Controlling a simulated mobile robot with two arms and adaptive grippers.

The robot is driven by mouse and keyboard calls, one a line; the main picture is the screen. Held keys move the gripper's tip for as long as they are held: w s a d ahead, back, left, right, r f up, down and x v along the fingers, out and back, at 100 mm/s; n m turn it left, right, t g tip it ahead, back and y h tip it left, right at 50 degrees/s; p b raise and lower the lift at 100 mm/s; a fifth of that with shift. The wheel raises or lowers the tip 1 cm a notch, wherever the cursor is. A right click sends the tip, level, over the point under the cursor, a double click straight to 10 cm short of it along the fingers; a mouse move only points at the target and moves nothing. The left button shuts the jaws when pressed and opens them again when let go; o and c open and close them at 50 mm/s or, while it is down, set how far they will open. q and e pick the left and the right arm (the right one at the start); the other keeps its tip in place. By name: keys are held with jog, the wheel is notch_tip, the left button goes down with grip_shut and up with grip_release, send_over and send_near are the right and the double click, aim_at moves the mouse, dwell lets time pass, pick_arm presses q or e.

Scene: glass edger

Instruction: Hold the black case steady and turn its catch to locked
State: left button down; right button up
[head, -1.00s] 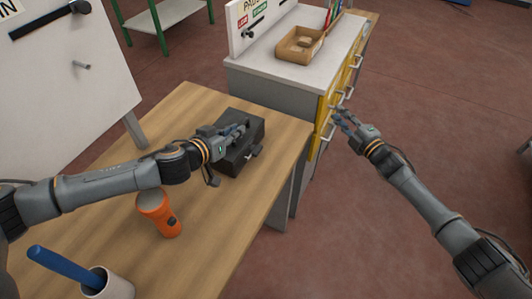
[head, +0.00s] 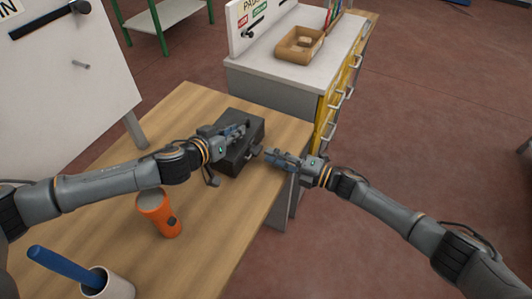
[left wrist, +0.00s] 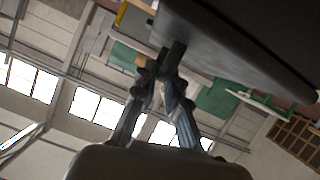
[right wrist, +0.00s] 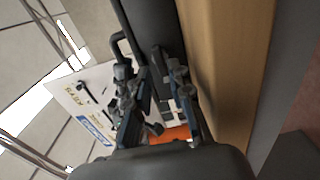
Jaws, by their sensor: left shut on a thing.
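The black case (head: 240,157) sits near the right edge of the wooden table; it fills the upper right of the left wrist view (left wrist: 240,40). A small catch (head: 254,151) shows on its right-hand side. My left gripper (head: 240,130) is at the case's top, shut on a dark bar-like part of it (left wrist: 173,57). My right gripper (head: 270,154) is just right of the catch, pointing at it. In the right wrist view its fingers (right wrist: 156,90) are apart, with a dark piece between their tips; I cannot tell whether they touch it.
A cabinet (head: 280,81) with yellow drawers stands behind, bearing a cardboard tray (head: 300,45). Open floor lies to the right.

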aim_at(254, 152)
jog(key=shift+x, duration=1.45)
jog(key=shift+c, duration=0.4)
grip_shut()
